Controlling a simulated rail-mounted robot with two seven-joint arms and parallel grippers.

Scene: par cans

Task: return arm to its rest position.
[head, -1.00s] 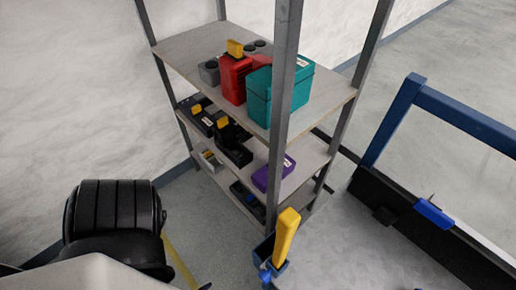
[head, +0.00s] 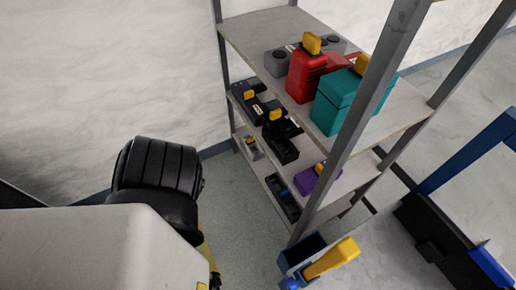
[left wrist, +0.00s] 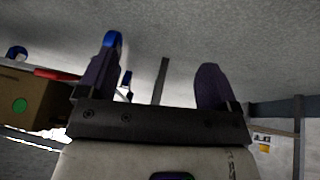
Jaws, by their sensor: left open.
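My left gripper (left wrist: 160,62) shows in the left wrist view with its two dark fingers wide apart and nothing between them. In the head view my left arm (head: 110,240) fills the lower left, with a pale link and a black ribbed joint. The gripper itself cannot be made out there. My right gripper is in neither view.
A grey metal shelf (head: 262,28) holds a red case (head: 305,75), a teal box (head: 340,100) and dark items. A yellow and blue object (head: 335,258) is low in front. A blue-framed black structure (head: 440,230) stands right. Floor between arm and shelf is clear.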

